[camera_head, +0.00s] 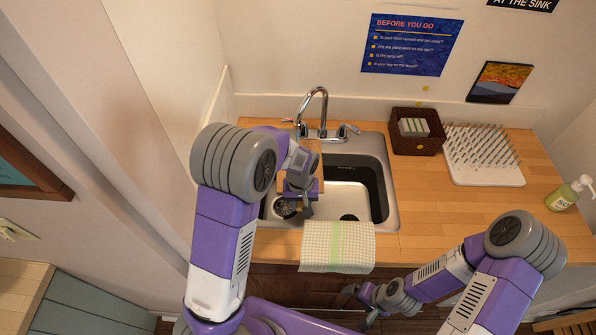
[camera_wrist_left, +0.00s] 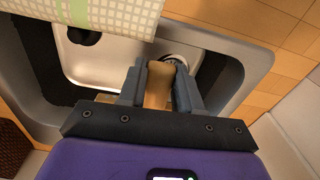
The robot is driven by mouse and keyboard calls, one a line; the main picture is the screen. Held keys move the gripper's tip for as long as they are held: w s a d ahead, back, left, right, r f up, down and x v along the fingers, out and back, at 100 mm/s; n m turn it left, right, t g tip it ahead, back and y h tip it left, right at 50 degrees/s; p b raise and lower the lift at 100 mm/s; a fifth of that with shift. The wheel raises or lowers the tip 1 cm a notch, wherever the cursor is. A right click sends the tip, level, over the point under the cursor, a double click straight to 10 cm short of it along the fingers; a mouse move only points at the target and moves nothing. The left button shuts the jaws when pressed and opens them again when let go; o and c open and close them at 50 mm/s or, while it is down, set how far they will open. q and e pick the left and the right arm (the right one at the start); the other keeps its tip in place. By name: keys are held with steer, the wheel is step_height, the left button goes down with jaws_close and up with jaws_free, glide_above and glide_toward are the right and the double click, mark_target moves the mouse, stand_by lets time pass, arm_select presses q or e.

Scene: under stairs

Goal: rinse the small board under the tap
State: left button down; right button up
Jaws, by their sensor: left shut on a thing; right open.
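The small wooden board (camera_wrist_left: 158,82) is between the fingers of my left gripper (camera_wrist_left: 160,90) in the left wrist view, over the sink basin. In the head view my left gripper (camera_head: 305,202) is inside the sink (camera_head: 350,188), in front of the tap (camera_head: 318,112). The chrome tap arches over the back of the basin, with a handle on each side. My right gripper (camera_head: 362,299) is open and low, in front of the counter.
A checked cloth (camera_head: 337,246) hangs over the sink's front rim. A dark basket (camera_head: 416,144) with sponges, a white spiked drying rack (camera_head: 484,172) and a soap bottle (camera_head: 568,194) stand on the right. The wooden counter (camera_head: 450,225) at the front right is clear. A wall is close on the left.

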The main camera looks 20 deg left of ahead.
arm_select(q)
steer(key=shift+w+d, duration=0.2)
steer(key=shift+w, duration=0.05)
steer(key=shift+s+a, duration=0.15)
steer(key=shift+s+a, duration=0.3)
steer(key=shift+w+d, duration=0.15)
steer(key=shift+d, duration=0.05)
steer(key=shift+w+d, duration=0.25)
steer(key=shift+w, duration=0.05)
stand_by(0.3)
steer(key=shift+s+d+p, duration=0.2)
steer(key=shift+s+d, duration=1.15)
steer(key=shift+d, duration=0.15)
steer(key=shift+s+d+p, duration=0.2)
steer(key=shift+s+d, duration=1.15)
steer(key=shift+d, duration=0.15)
steer(key=shift+r, duration=0.1)
